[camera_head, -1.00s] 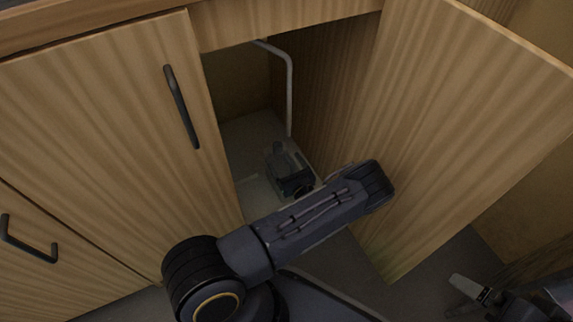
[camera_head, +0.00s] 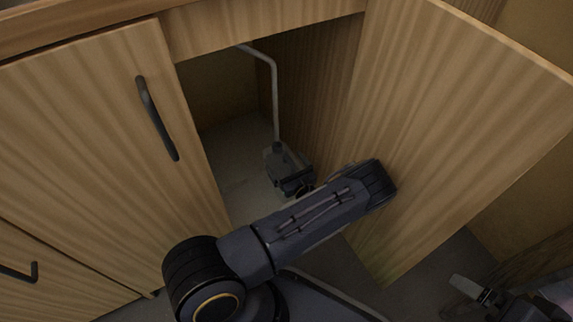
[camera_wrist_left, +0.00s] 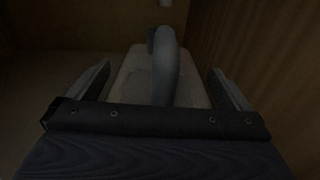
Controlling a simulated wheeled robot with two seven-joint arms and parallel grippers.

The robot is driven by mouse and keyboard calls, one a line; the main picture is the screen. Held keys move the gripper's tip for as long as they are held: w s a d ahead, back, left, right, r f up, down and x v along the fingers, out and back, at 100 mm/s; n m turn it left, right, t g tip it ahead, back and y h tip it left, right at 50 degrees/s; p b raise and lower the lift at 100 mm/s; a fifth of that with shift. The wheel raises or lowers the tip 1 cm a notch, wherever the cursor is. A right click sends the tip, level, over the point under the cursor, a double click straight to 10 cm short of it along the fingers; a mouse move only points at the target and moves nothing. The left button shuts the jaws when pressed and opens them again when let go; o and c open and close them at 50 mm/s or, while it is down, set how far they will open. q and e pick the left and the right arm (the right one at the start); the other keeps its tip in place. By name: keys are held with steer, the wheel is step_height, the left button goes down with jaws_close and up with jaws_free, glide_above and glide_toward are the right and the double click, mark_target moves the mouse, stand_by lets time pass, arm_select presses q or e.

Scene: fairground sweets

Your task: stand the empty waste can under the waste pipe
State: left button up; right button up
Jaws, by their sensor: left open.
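A pale can (camera_wrist_left: 135,78) with a grey upright handle or neck (camera_wrist_left: 165,65) stands in front of my left gripper in the left wrist view. My left gripper (camera_wrist_left: 160,70) is open, one finger on each side of the grey part, with gaps showing. In the head view my left gripper (camera_head: 284,165) is low inside the open cupboard; the can is hard to make out there. The grey waste pipe (camera_head: 275,95) bends and drops above the gripper. A pale pipe end (camera_wrist_left: 166,3) shows at the top of the wrist view, beyond the can. My right gripper (camera_head: 467,290) is outside, at the lower right.
A closed door (camera_head: 100,140) with a black handle is on the left. The cupboard floor (camera_head: 225,150) left of the gripper looks clear; the inner side wall (camera_head: 315,90) is on the right.

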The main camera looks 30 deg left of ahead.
arm_select(q)
steer(key=p+v, duration=0.2)
steer(key=v, duration=0.6)
steer(key=shift+a, duration=0.15)
stand_by(0.5)
